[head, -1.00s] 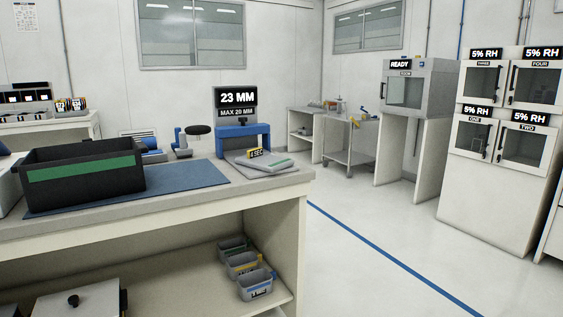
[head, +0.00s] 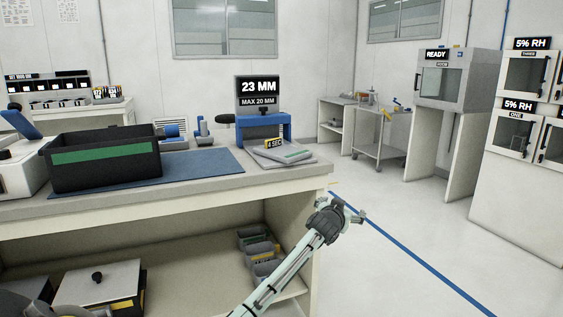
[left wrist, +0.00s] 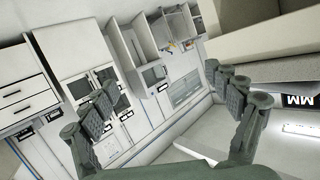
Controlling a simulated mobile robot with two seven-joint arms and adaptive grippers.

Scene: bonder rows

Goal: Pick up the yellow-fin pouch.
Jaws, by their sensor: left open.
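I cannot make out a yellow-fin pouch in either view. A black tote with a green band (head: 105,157) stands on the bench, and its inside is mostly hidden by its walls. My left gripper (head: 350,212) is beside the bench's right front corner in the head view, its arm rising from the bottom edge. In the left wrist view its two fingers (left wrist: 168,95) are spread apart with nothing between them. My right gripper is not seen.
Grey bins (head: 258,255) with coloured labels sit on the bench's lower shelf, partly behind my arm. A flat grey stack (head: 284,154) with a yellow tag lies near the bench's right end. A display (head: 259,92) reads 23 MM. Floor right of the bench is clear.

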